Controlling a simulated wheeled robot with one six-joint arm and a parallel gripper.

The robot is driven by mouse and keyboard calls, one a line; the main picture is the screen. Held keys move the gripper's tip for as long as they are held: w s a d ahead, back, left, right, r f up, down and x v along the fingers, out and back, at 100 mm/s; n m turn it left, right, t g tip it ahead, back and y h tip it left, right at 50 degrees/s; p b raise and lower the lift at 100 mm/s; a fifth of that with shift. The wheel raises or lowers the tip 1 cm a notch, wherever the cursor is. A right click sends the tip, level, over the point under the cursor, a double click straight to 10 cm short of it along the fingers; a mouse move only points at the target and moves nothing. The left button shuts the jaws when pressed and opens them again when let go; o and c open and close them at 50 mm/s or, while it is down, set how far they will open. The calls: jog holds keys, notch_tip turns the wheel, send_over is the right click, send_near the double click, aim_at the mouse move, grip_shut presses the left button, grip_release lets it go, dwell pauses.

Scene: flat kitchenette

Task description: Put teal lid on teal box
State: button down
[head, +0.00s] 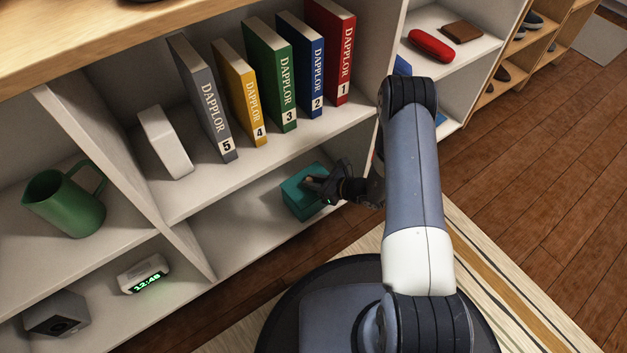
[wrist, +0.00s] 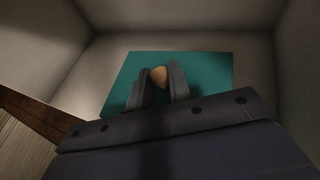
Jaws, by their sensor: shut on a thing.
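The teal box (head: 297,207) stands on the lower shelf, in the compartment under the books, near its right end. The teal lid (head: 305,179) is at the top of the box; I cannot tell whether it rests fully on it or is slightly above. My gripper (head: 313,184) reaches in from the right and is shut on the lid's light wooden knob. In the wrist view the gripper (wrist: 160,88) has its two fingers on either side of the round knob (wrist: 158,76), with the flat teal lid (wrist: 206,68) beneath. The lid hides the box there.
Numbered books (head: 287,95) and a white block (head: 165,142) stand on the shelf above. A divider is left of the box's compartment, with a digital clock (head: 144,273) beyond it. The lower shelf (head: 232,236) is bare left of the box.

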jog(key=shift+f, duration=0.6)
dwell(0.3)
jog(key=c, duration=1.2)
grip_release()
jog(key=p+v, duration=0.4)
jog(key=v, duration=0.6)
jog(key=shift+s+d+r, duration=0.15)
jog(key=shift+d+r, duration=0.05)
jog(key=shift+d, duration=0.15)
jog(key=b+x, duration=0.4)
jog(key=x, duration=0.7)
jog(key=shift+s, duration=0.1)
jog(key=shift+r, duration=0.2)
jog(key=shift+r, duration=0.1)
